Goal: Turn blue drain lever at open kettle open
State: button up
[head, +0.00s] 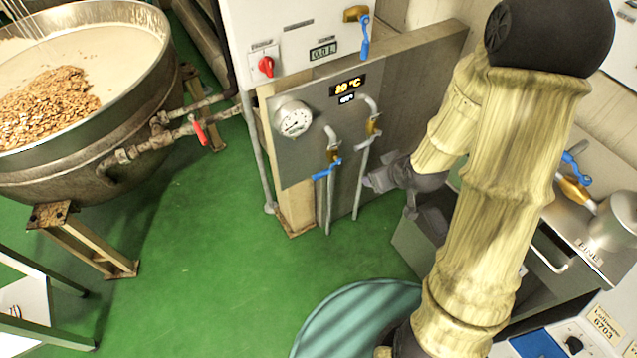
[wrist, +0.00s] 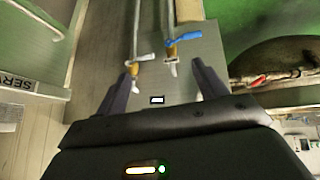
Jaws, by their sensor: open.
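The open kettle (head: 120,140), a wide steel bowl of pale mix and brown crumbs, stands at the left in the head view. The lever on its side pipe looks red (head: 199,132). The nearest blue lever (head: 327,169) is on the left tap of the grey panel, right of the kettle. It also shows in the wrist view (wrist: 183,40), beyond the fingers. My gripper (head: 370,182) is in front of the panel, right of that lever and apart from it. In the wrist view my gripper (wrist: 164,66) is open, with nothing held between its fingers.
The panel (head: 305,165) carries a round gauge (head: 293,119), a display and a second tap (head: 373,125). Other blue levers are above it (head: 364,38) and at the far right (head: 576,167). A teal round vessel (head: 350,320) stands in front. Green floor is clear between kettle and panel.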

jog(key=w+a+f+t+y+b, duration=0.1)
jog(key=a+f+t+y+b, duration=0.1)
jog(key=f+b, duration=0.4)
jog(key=a+f+t+y+b, duration=0.2)
jog(key=f+t+y+b, duration=0.1)
jog(key=f+b, duration=0.4)
jog(key=w+a+f+n+t+y+b, duration=0.1)
jog(key=a+f+t+y+b, duration=0.1)
jog(key=f+b, duration=0.4)
notch_tip(320, 180, down, 4)
jog(key=shift+w+a+r+t+y+b, duration=0.3)
jog(key=shift+a+t+y+b, duration=0.1)
jog(key=shift+t, duration=0.2)
jog(key=shift+w+f+b, duration=0.1)
jog(key=shift+f+b, duration=0.1)
jog(key=shift+b, duration=0.2)
jog(key=b+x, duration=0.2)
jog(key=b, duration=0.4)
jog(key=shift+f, duration=0.1)
jog(key=b, duration=0.2)
jog(key=shift+w+a+b, duration=0.2)
jog(key=shift+b, duration=0.2)
